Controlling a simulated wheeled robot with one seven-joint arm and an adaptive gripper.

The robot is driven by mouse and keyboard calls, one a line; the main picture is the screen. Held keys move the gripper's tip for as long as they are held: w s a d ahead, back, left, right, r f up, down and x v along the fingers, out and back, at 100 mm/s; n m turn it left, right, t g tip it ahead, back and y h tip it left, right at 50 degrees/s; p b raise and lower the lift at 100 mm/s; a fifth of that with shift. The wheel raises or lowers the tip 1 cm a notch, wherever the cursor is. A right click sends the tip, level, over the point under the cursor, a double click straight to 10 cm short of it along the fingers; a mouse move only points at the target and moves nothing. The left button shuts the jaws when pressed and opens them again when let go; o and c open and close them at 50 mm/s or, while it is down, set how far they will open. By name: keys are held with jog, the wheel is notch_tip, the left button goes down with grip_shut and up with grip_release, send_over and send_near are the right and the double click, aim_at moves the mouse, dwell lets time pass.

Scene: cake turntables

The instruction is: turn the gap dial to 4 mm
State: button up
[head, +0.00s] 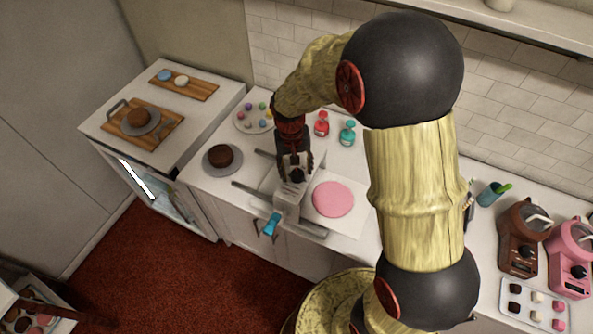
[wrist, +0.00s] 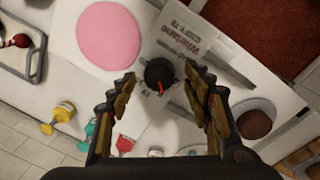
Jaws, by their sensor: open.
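The gap dial is a round black knob (wrist: 159,74) with a red pointer, on top of the white sheeter (head: 287,197). In the wrist view the pointer aims down and slightly right; the scale marks beside it are too small to read surely. The dial also shows in the head view (head: 297,175), just below my gripper (head: 294,164). In the wrist view my gripper (wrist: 160,78) is open, one finger on each side of the dial, with gaps visible between. I cannot tell how far above it the fingertips are.
A pink fondant disc (head: 333,199) lies on the sheeter's bed. A blue-handled crank (head: 271,225) sticks out in front. A chocolate cake (head: 222,155) stands left; red (head: 321,124) and teal (head: 347,132) bottles stand behind. Two mixers stand far right.

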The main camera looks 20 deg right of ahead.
jog(key=shift+f, duration=0.65)
jog(key=c, duration=0.3)
jog(key=c, duration=0.8)
jog(key=shift+c, duration=0.3)
jog(key=shift+n, duration=0.4)
jog(key=n, duration=0.3)
jog(key=shift+n, duration=0.3)
jog(key=shift+n+t+p, duration=0.3)
jog(key=shift+n+p, duration=0.15)
jog(key=shift+n, duration=1.75)
